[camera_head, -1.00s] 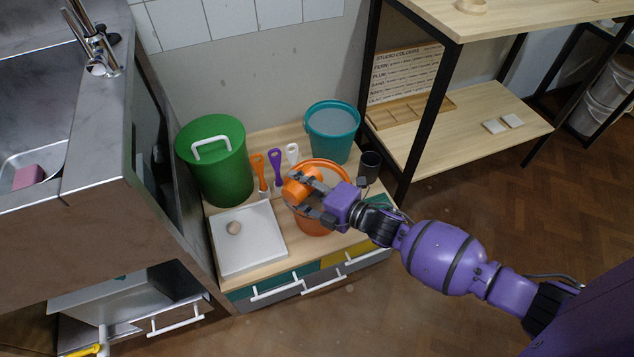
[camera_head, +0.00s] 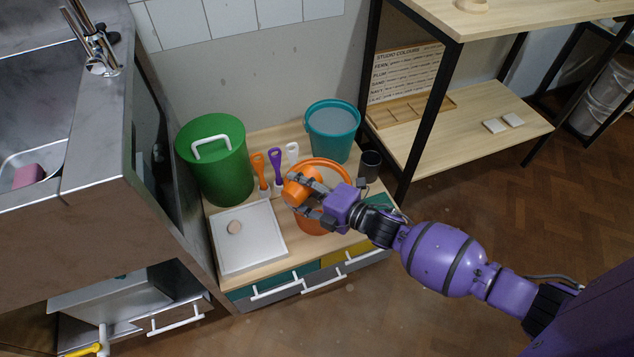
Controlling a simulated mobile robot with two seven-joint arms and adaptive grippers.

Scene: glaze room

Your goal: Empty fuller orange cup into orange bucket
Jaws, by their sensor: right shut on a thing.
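An orange cup (camera_head: 297,190) is held tilted over the orange bucket (camera_head: 316,221), at the left side of its mouth. My right gripper (camera_head: 305,197) is shut on the cup. The inside of the cup and most of the inside of the bucket are hidden by the gripper and the angle. The bucket stands on the wooden top of a low drawer cabinet. My left gripper does not show.
A green lidded bin (camera_head: 217,170), a teal bucket (camera_head: 333,133), a dark cup (camera_head: 370,164) and several coloured tools (camera_head: 275,168) stand close around. A white tray (camera_head: 262,262) with a small round thing lies left. A black-framed shelf (camera_head: 460,125) stands at right.

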